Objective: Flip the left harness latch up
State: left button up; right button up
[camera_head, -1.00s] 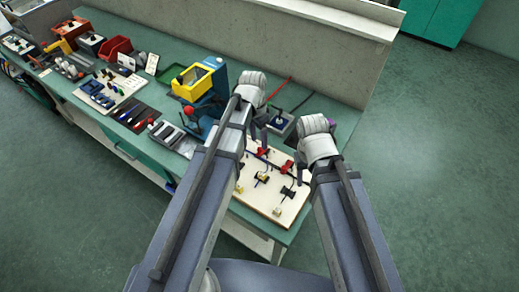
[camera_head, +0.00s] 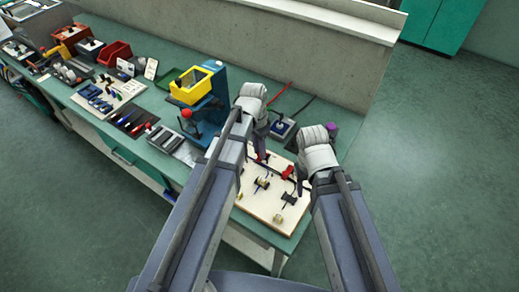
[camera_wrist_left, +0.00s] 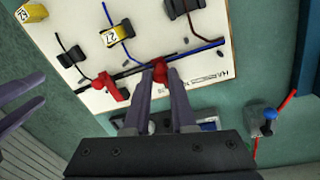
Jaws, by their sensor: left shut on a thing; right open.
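The cream harness board (camera_head: 258,203) lies near the bench's front corner. My left gripper (camera_head: 262,150) reaches down to its far side. In the left wrist view, that gripper (camera_wrist_left: 159,80) is shut on the left red latch (camera_wrist_left: 160,67), beside a dark cable. The fingers hide part of the latch, so I cannot tell its exact angle. The other red latch (camera_wrist_left: 108,88) sits further left in that view and also shows in the head view (camera_head: 288,172). My right gripper (camera_wrist_left: 41,89) is open, beside the board and apart from it.
A blue stand with a yellow bin (camera_head: 192,86) is left of my left arm. A small box with a blue-topped lever (camera_head: 283,126) stands behind the board. Black clips and yellow tags (camera_wrist_left: 116,33) are on the board. Trays and tools fill the bench's left side.

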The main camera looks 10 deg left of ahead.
pick_arm(q)
grip_shut()
